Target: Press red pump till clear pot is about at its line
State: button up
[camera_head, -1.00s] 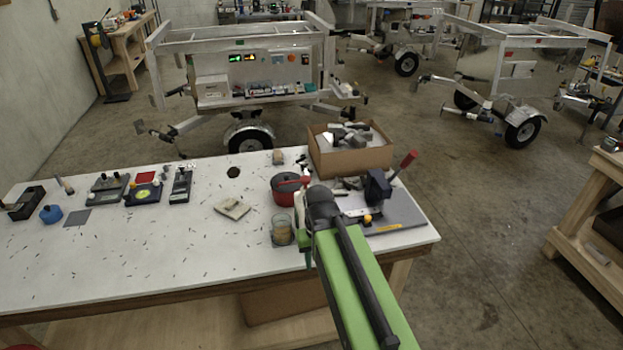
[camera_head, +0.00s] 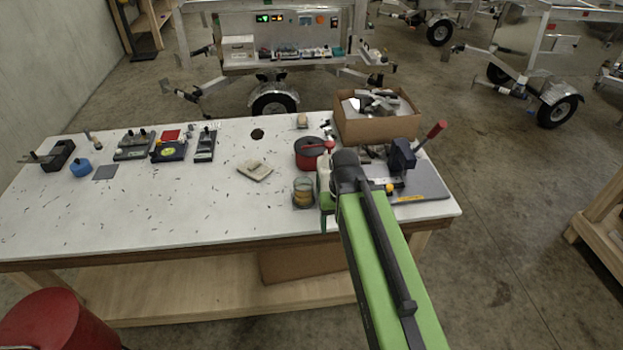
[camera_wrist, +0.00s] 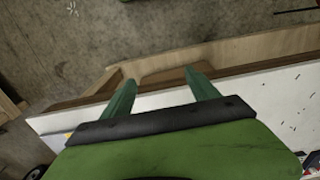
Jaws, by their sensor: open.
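The red pump (camera_head: 308,157) is a round red can with a dark top and a red knob or spout on its right side. It stands near the right end of the white table. The clear pot (camera_head: 303,198) stands just in front of it, with amber contents low inside; its line is too small to make out. My gripper (camera_head: 325,222) is in front of and right of the clear pot, partly hidden by my arm. In the wrist view my gripper (camera_wrist: 161,88) shows two green fingers apart with nothing between them, above the table edge. Neither pot nor pump shows there.
A cardboard box (camera_head: 376,128) of parts stands behind the pump. A grey board with a red-handled tool (camera_head: 428,135) lies to the right. A red bin (camera_head: 55,322) stands at lower left. The table's middle is mostly clear.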

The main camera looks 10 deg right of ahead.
grip_shut()
jog(key=shift+d, duration=0.1)
dwell(1.3)
